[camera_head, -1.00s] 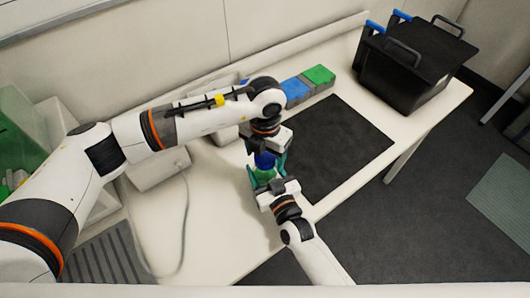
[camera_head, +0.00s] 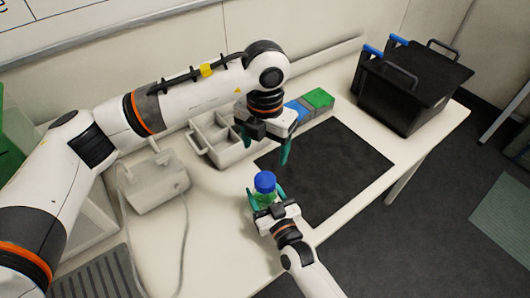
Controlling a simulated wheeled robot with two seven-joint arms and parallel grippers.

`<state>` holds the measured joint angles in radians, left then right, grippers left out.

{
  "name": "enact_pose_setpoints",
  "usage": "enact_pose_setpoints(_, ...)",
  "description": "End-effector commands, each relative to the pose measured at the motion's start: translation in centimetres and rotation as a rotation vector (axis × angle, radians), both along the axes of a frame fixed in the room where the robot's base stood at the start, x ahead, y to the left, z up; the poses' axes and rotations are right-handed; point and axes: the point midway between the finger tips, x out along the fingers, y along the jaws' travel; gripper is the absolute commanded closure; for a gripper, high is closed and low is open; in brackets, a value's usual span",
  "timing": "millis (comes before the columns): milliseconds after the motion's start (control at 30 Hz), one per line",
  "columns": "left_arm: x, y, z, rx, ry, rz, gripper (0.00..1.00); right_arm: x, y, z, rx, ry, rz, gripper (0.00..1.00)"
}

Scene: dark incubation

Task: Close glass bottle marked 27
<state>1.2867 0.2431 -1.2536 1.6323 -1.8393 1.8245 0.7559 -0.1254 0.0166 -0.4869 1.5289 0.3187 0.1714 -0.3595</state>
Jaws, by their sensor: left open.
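The glass bottle (camera_head: 262,199) has a greenish body and a blue cap (camera_head: 264,182) on its top. It is upright in the middle of the view, at the left corner of the black mat. I cannot read any number on it. My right gripper (camera_head: 264,199) comes from below and has its teal fingers on both sides of the bottle body, shut on it. My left gripper (camera_head: 265,148) is above and behind the bottle, pointing down, with its teal fingers apart and empty. It does not touch the cap.
A black mat (camera_head: 335,175) lies bare on the white table (camera_head: 215,240). A white compartment tray (camera_head: 215,140) and blue and green blocks (camera_head: 318,98) stand at the back. A black crate (camera_head: 410,90) with blue-handled items is at the back right. A white device (camera_head: 155,180) stands left.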

Motion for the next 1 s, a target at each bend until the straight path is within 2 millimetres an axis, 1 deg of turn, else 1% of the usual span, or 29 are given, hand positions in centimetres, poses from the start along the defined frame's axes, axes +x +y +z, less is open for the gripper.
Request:
enact_pose_setpoints(233, 0.0, 0.0, 0.1, 0.0, 0.0, 0.0, 0.27, 0.0, 0.0, 0.0, 0.0, 0.0, 0.0, 1.0)
enact_pose_setpoints(267, 0.0, 0.0, 0.1, 0.0, 0.0, 0.0, 0.27, 0.0, 0.0, 0.0, 0.0, 0.0, 0.0, 0.37)
enact_pose_setpoints(400, 0.0, 0.0, 0.1, 0.0, 0.0, 0.0, 0.27, 0.0, 0.0, 0.0, 0.0, 0.0, 0.0, 0.15)
enact_pose_setpoints(667, 0.0, 0.0, 0.0, 0.0, 0.0, 0.0, 0.27, 0.0, 0.0, 0.0, 0.0, 0.0, 0.0, 0.15)
enact_pose_setpoints(767, 0.0, 0.0, -0.1, 0.0, 0.0, 0.0, 0.27, -0.5, -0.2, -0.1, -0.001, 0.002, 0.0, 0.15)
enact_pose_setpoints(867, 0.0, 0.0, -0.2, 0.0, 0.0, 0.0, 0.27, -1.7, -0.8, -0.3, -0.001, 0.003, 0.0, 0.15)
enact_pose_setpoints(1000, 0.0, 0.0, -0.7, 0.0, 0.0, 0.0, 0.27, -4.4, -2.0, -0.3, -0.001, 0.004, 0.0, 0.15)
